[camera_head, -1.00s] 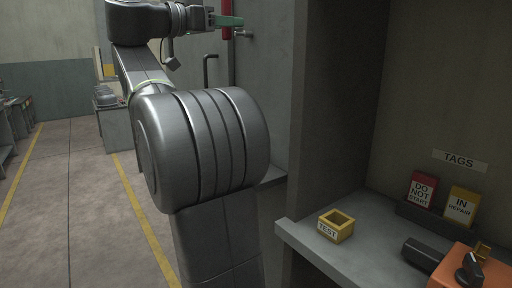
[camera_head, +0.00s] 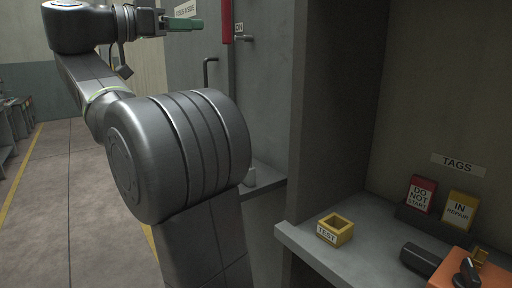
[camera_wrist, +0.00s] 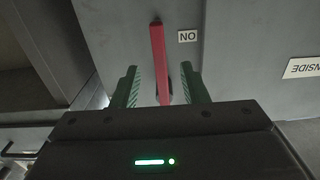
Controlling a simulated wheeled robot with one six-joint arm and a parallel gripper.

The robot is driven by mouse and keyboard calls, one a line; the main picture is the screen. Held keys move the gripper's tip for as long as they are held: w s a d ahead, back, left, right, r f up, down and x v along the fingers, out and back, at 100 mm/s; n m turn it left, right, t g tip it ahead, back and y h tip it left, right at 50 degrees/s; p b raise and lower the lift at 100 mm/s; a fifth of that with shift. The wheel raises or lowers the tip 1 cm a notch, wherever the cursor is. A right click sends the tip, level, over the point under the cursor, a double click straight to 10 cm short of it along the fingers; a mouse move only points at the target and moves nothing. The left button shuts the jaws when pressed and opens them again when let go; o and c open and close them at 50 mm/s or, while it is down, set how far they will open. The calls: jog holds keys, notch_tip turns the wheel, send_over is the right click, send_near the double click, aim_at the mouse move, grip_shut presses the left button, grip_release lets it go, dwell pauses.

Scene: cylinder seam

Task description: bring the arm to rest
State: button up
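My gripper (camera_head: 182,24) is at the upper left in the head view, at the end of my raised, bent arm. In the wrist view its two green fingers (camera_wrist: 158,88) stand apart with nothing held between them. A red bar-shaped handle (camera_wrist: 159,60) shows beyond the fingers, lined up with the gap. In the head view the red handle (camera_head: 227,20) hangs upright on a grey cabinet, right of the fingertips with a clear gap. Its top is cut off by the picture edge.
An "ON" label (camera_wrist: 187,37) is beside the handle. At right, a grey bench (camera_head: 291,234) bears a yellow "TEST" box (camera_head: 335,230), a red "DO NOT START" tag (camera_head: 421,195), a yellow "IN REPAIR" tag (camera_head: 460,209) and an orange box (camera_head: 490,272). Open floor (camera_head: 85,215) lies left.

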aim_at(229, 26)
jog(key=v, duration=0.5)
jog(key=b+x, duration=0.1)
jog(key=x, duration=1.3)
jog(key=shift+d, duration=0.1)
jog(key=shift+w+d, duration=0.1)
jog(key=shift+d, duration=0.25)
jog(key=shift+s+d+r+n+p, duration=0.15)
jog(key=shift+s+n+p, duration=0.2)
jog(key=shift+s+n, duration=0.2)
jog(key=shift+d+n, duration=0.1)
jog(key=shift+n, duration=0.15)
jog(key=shift+s, duration=0.1)
